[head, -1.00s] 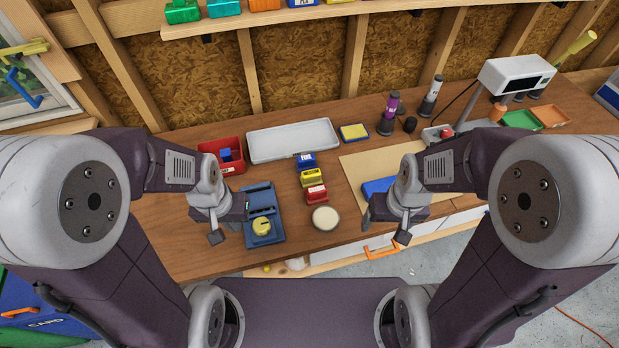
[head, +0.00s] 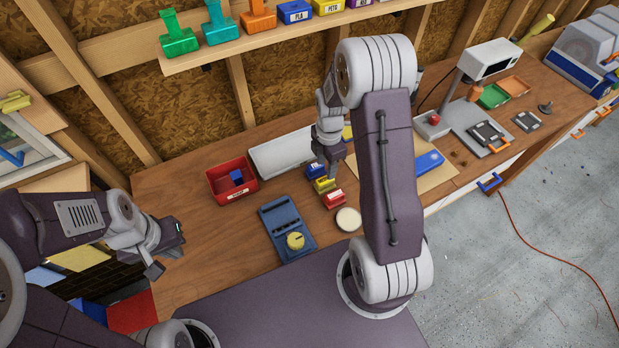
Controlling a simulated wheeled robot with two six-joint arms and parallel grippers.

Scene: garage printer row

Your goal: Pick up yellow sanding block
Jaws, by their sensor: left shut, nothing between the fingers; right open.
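The yellow sanding block (head: 322,186) sits on the workbench in a short row, between a blue block (head: 315,171) behind it and a red block (head: 334,200) in front. My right gripper (head: 331,176) points down just over the yellow block, at its right side. It is open, and its fingers partly cover the row; I cannot tell whether they touch the block. My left gripper (head: 168,250) is shut and empty, off the bench's left front, well away from the blocks.
A red bin (head: 218,196) holding a blue piece and a pale tray (head: 275,158) stand behind. A blue tool with a yellow knob (head: 283,222) and a round white disc (head: 348,219) lie near the row. A tan mat (head: 400,183) lies to the right.

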